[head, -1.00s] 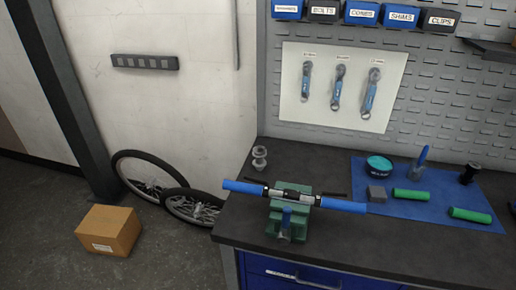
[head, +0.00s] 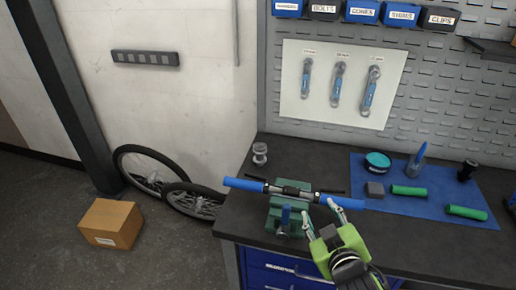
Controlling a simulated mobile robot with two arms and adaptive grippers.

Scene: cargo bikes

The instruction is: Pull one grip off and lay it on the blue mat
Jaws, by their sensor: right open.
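A handlebar (head: 290,190) is clamped in a green vise (head: 287,214) on the workbench. A blue grip sits on each end: the left grip (head: 244,184) and the right grip (head: 354,204). My right gripper (head: 320,207), green and grey, is open at the near side of the right grip. Its fingers point at the bar, one fingertip overlapping the grip in the picture; I cannot tell whether they touch. The blue mat (head: 430,208) lies on the bench to the right, with two green grips (head: 408,190) (head: 466,212) on it. My left gripper is out of view.
The mat also holds a teal tin (head: 377,162), a grey block (head: 375,189), a blue pointed tool (head: 417,160) and a dark spool-like part (head: 467,171). A metal part (head: 260,153) stands behind the handlebar's left side. Bare mat shows along the front edge.

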